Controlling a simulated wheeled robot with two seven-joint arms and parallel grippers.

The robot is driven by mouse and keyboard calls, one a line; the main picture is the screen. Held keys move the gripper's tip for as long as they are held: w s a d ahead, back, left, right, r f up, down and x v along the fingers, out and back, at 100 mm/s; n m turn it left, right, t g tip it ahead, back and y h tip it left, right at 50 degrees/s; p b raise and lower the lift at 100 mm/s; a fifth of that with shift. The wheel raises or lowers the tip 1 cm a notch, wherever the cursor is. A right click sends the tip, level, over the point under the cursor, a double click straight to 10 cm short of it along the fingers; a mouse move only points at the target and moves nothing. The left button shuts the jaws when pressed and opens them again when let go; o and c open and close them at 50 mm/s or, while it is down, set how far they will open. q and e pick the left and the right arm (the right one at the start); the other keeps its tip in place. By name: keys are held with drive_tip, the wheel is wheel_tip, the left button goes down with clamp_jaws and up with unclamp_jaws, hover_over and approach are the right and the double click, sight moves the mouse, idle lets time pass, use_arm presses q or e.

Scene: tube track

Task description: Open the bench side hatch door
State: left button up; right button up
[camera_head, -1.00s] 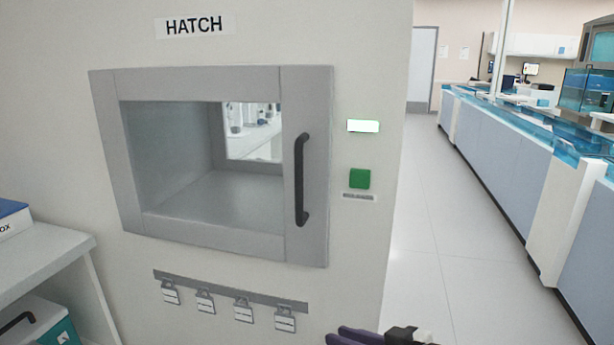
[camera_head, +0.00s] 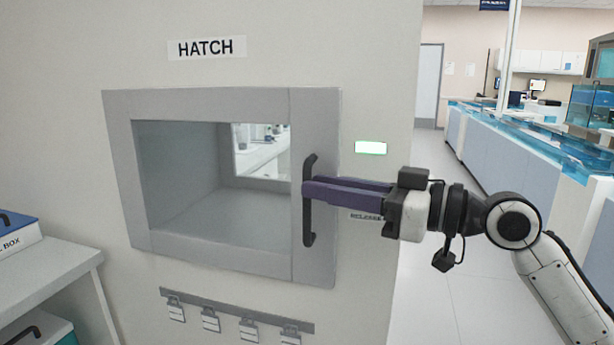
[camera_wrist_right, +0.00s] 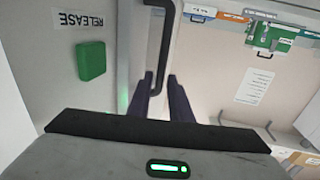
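The hatch door (camera_head: 316,255) is a grey frame around a clear pane, set in the cream wall, and it looks shut. Its dark vertical handle (camera_head: 309,228) is on the door's right side; it also shows in the wrist view (camera_wrist_right: 164,35). My right gripper (camera_head: 306,189) reaches in from the right with its purple fingertips at the handle's middle. In the wrist view the two fingers (camera_wrist_right: 162,85) stand apart, one on each side of the handle bar, with no clear grip on it. My left gripper is not in view.
A green button (camera_wrist_right: 91,61) beside a RELEASE label shows in the wrist view; my gripper hides it in the head view. A lit panel (camera_head: 371,148) is above. A shelf (camera_head: 50,268) stands left. Open floor lies right.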

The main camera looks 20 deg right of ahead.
drive_tip(key=x, duration=0.3)
drive_tip(key=shift+w+a, duration=0.15)
drive_tip(key=shift+a, duration=0.05)
clamp_jaws()
drive_tip(key=shift+p, duration=0.3)
